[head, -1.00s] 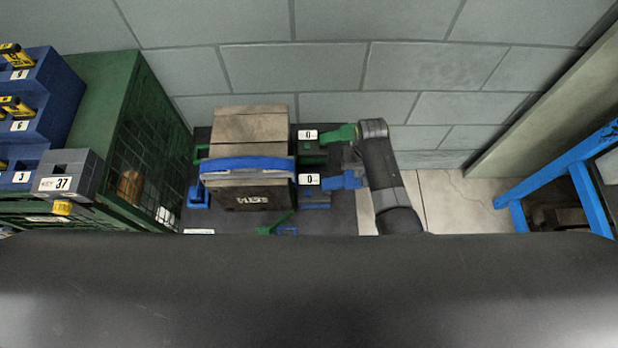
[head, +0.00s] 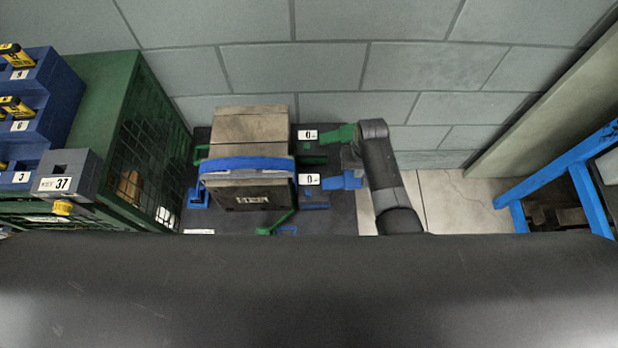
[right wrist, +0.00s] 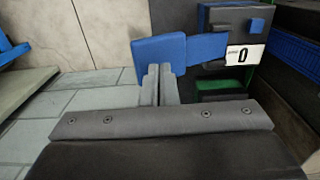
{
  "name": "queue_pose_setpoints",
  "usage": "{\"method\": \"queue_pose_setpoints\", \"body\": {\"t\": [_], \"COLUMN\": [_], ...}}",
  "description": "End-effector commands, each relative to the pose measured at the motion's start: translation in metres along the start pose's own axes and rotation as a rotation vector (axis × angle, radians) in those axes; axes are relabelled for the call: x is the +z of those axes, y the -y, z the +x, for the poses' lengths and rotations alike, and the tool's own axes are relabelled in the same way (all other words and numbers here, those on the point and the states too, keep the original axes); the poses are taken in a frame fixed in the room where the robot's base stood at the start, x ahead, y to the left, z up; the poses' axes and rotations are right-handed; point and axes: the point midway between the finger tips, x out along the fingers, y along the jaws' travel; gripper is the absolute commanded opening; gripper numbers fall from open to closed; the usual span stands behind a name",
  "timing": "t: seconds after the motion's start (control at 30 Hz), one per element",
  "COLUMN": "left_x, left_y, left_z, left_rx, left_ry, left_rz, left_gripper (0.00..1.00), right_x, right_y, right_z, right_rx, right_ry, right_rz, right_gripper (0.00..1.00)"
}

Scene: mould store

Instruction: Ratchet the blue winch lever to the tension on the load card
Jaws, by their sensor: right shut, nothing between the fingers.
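The blue winch lever (head: 343,181) points right from its winch, whose white counter (head: 309,180) reads 0. In the right wrist view, the lever's wide blue end (right wrist: 160,58) is just beyond my right gripper (right wrist: 158,72). The gripper's fingers are together and empty, with their tips at the lever's near edge; I cannot tell if they touch. A blue strap (head: 247,163) runs over the strapped block (head: 252,126). A small white card (head: 199,231) lies at the dark base's front edge, too small to read. My left gripper is not in view.
A green lever (head: 340,134) with another counter (head: 307,135) reading 0 sits behind the blue one. A green mesh cage (head: 150,170) and a grey box marked 37 (head: 68,172) stand left. A blue frame (head: 560,165) stands right. Bare floor (head: 455,205) lies between.

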Motion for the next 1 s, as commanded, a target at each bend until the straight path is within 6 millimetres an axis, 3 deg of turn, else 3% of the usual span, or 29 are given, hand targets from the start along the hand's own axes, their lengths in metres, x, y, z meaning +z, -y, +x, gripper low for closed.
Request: {"method": "queue_pose_setpoints", "body": {"t": [0.47, 1.0], "left_x": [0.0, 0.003], "left_y": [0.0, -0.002], "left_z": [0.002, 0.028], "left_rx": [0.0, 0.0], "left_ry": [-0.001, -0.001], "left_rz": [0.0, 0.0], "left_gripper": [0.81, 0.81], "right_x": [0.0, 0.0], "right_y": [0.0, 0.0], "right_z": [0.002, 0.041], "right_rx": [0.0, -0.001], "right_ry": [0.0, 0.001], "right_rz": [0.0, 0.0], "right_gripper": [0.0, 0.0]}}
